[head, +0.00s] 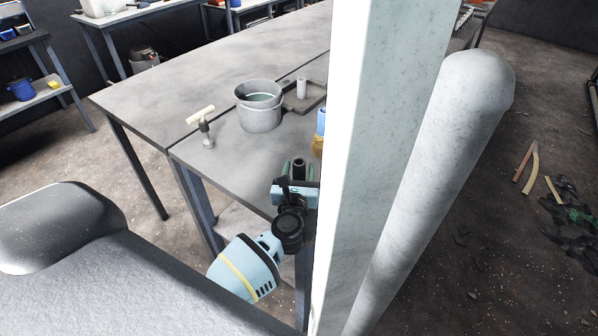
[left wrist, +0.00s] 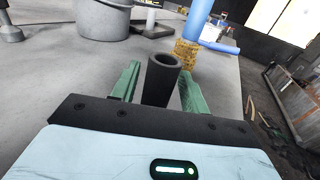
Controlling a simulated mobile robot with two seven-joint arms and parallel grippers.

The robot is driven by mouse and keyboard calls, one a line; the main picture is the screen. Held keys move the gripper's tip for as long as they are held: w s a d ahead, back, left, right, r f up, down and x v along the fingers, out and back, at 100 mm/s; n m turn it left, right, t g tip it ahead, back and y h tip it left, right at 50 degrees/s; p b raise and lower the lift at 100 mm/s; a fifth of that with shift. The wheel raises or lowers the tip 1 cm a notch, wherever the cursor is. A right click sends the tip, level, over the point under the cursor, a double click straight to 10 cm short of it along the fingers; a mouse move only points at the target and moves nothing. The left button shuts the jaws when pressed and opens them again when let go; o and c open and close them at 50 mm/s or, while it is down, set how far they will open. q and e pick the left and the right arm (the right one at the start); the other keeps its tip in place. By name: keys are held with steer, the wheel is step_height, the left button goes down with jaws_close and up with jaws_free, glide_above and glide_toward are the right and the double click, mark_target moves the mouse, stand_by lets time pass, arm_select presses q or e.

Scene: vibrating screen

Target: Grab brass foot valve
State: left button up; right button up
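The brass foot valve (left wrist: 187,53) is a yellow-brown piece at the lower end of a blue pipe (left wrist: 205,25) in the left wrist view. It stands beyond the right finger and apart from it. In the head view the brass piece (head: 317,146) is mostly hidden behind a pale upright. My left gripper (head: 296,168) is at the table's front edge, nearer than the valve. Its green fingers (left wrist: 158,88) are apart, with a dark hollow tube (left wrist: 162,72) between them. I cannot tell whether they touch the tube. My right gripper is not in view.
On the grey table (head: 180,90) stand a metal bucket (head: 260,115), a cream-handled fitting (head: 205,125) and a dark tray (head: 312,100) with a small grey cylinder. Debris (head: 570,215) lies on the floor at right.

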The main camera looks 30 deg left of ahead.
mark_target(299, 158)
arm_select(q)
steer(key=c, duration=0.7)
steer(key=shift+c, duration=0.2)
steer(key=shift+r, duration=0.4)
step_height(299, 158, up, 4)
steer(key=shift+f+p, duration=0.2)
steer(key=shift+p, duration=0.3)
steer(key=s+a+b+v, duration=0.1)
steer(key=a+v, duration=0.1)
steer(key=v, duration=1.3)
steer(key=shift+s+r, duration=0.25)
steer(key=shift+s, duration=0.1)
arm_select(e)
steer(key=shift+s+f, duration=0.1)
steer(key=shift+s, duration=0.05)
